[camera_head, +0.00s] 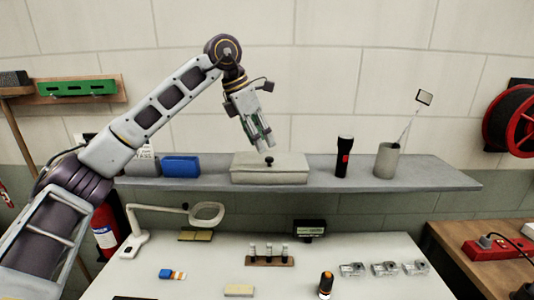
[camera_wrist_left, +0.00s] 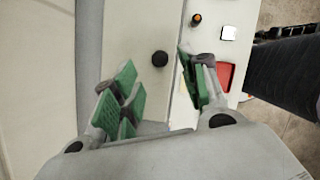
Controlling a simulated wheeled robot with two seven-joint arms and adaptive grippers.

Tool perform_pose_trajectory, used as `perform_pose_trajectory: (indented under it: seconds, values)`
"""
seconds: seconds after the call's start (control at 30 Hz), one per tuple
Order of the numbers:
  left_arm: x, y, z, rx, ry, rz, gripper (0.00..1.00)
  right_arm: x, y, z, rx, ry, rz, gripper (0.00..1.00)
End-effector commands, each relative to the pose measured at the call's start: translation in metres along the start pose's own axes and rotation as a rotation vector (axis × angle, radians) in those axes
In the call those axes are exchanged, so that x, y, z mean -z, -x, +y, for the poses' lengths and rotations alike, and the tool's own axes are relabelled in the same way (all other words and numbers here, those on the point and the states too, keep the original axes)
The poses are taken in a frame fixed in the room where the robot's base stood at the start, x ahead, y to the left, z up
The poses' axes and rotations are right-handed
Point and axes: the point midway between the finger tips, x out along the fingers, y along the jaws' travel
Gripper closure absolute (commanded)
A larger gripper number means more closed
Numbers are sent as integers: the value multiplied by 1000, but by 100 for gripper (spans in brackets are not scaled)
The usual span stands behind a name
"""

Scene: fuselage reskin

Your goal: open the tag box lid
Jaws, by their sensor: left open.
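The tag box (camera_head: 268,178) is a cream box on the grey wall shelf. Its lid (camera_head: 245,160) lies flat on it and looks closed, with a black knob (camera_head: 269,160) on top. My left gripper (camera_head: 262,146) points down just above the knob, apart from it. In the left wrist view, the knob (camera_wrist_left: 160,58) shows beyond and between the green-padded fingers of my open, empty left gripper (camera_wrist_left: 154,72). The pale lid (camera_wrist_left: 143,40) lies under it. My right gripper is not in view.
On the shelf (camera_head: 437,179), a blue box (camera_head: 181,167) stands left of the tag box. A black flashlight (camera_head: 344,157) and a grey cup (camera_head: 387,160) stand to its right. The wall is close behind. A magnifier lamp (camera_head: 205,214) stands on the table below.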

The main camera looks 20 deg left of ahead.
Motion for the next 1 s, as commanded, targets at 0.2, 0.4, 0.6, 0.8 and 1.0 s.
perform_pose_trajectory:
  seconds: [0.2, 0.4, 0.6, 0.8, 1.0]
  values:
    - [0, -29, 0, 2, 1, 1, 56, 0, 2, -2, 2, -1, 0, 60]
    - [0, -46, 0, 0, 1, 1, 56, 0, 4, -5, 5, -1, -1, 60]
    - [0, -53, 0, -1, 1, -1, 56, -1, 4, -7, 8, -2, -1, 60]
    - [0, -53, 0, 0, 1, -1, 56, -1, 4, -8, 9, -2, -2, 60]
    - [0, -53, 0, 0, 1, -1, 76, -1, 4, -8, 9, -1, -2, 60]
